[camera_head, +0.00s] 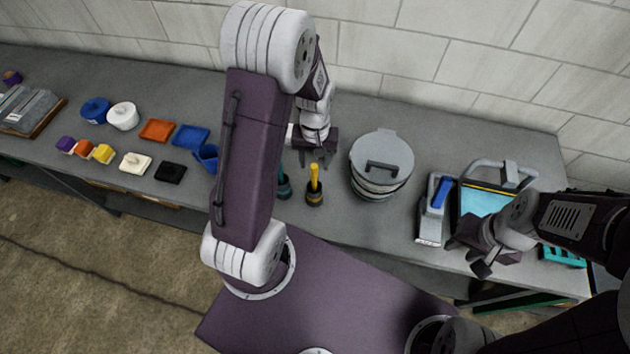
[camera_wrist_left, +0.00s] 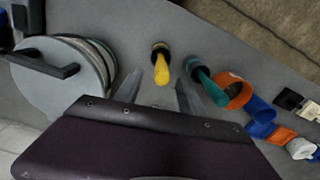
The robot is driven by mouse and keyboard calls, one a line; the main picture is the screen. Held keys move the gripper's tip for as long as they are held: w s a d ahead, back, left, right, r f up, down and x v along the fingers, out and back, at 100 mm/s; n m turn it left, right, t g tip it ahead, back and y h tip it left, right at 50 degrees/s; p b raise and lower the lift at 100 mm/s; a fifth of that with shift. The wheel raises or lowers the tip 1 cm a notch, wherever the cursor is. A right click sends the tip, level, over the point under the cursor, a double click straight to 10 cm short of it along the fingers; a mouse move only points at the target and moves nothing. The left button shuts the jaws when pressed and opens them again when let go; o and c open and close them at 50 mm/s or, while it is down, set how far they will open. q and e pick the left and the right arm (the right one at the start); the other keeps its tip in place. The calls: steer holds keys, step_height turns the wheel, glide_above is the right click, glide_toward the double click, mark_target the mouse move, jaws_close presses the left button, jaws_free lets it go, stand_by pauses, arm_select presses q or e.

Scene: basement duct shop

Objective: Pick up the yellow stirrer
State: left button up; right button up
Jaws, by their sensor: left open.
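The yellow stirrer (camera_head: 314,178) stands upright in a small dark holder (camera_head: 314,198) near the front edge of the bench. It also shows in the left wrist view (camera_wrist_left: 162,70), between and beyond the fingertips. My left gripper (camera_head: 317,160) is open and empty, just behind and above the stirrer, apart from it. Its fingers also show in the left wrist view (camera_wrist_left: 158,92). My right gripper (camera_head: 474,257) is at the right, over the bench's front edge; its jaws are too unclear to judge.
A teal-handled tool (camera_head: 284,186) stands close to the left of the stirrer. A large grey lidded pot (camera_head: 381,158) stands to its right. A blue cup (camera_head: 206,157), trays and small blocks lie further left. A blue-handled tool (camera_head: 440,193) lies at the right.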

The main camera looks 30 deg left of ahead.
mark_target(314, 172)
arm_select(q)
steer(key=shift+s+f+p, duration=0.1)
steer(key=shift+f+p, duration=0.2)
steer(key=f, duration=0.2)
steer(key=f+p, duration=0.1)
steer(key=f, duration=0.1)
steer(key=shift+s, duration=0.2)
steer(key=shift+w+f, duration=0.15)
steer(key=shift+f, duration=0.15)
jaws_close()
